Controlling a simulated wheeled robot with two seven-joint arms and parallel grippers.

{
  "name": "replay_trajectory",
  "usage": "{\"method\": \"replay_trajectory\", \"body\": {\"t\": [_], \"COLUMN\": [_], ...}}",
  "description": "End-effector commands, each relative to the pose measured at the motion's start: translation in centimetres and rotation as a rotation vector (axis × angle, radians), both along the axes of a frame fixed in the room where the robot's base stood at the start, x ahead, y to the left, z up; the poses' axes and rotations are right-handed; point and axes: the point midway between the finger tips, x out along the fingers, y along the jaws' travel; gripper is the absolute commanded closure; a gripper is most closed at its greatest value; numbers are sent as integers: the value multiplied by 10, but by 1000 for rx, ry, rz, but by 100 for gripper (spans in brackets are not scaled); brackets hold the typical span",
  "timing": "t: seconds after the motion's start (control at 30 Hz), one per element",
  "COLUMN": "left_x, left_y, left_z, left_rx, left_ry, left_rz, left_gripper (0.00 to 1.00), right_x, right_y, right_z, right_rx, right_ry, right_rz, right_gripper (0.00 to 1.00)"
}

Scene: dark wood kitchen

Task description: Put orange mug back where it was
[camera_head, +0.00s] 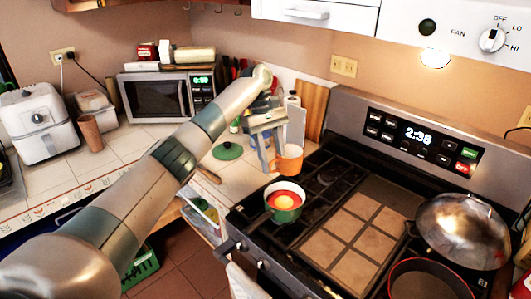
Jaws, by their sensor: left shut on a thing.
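The orange mug (290,160) is at the back of the counter, close to the left edge of the stove. My left arm comes in from the left, and my left gripper (268,154) is shut on the mug at its left side. I cannot tell whether the mug's bottom touches the counter. My right gripper is not in this view.
A green pot with red and yellow inside (284,201) stands on the stove's front left. A large metal lid or wok (460,230) and a dark pan (428,281) are at right. A green lid (228,151) lies on the counter by the microwave (153,97).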

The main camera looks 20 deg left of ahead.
Motion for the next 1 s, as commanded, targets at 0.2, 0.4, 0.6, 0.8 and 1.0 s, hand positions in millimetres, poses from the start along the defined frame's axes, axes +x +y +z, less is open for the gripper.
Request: {"method": "replay_trajectory", "body": {"t": [0.2,0.4,0.6,0.8,1.0], "left_x": [-25,-68,-138,-210,-275], "left_y": [-29,-61,-88,-97,-95], "left_z": [-19,-52,-100,-140,-184], "left_rx": [2,4,6,8,4], "left_ry": [1,4,2,3,5], "left_rz": [-160,-359,-610,-814,-972], "left_gripper": [98,98,98,98,98], "right_x": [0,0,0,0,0], "right_y": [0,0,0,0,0], "right_z": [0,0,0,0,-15], "right_rx": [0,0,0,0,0], "right_ry": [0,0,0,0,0], "right_rz": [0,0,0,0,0], "right_gripper": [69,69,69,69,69]}}
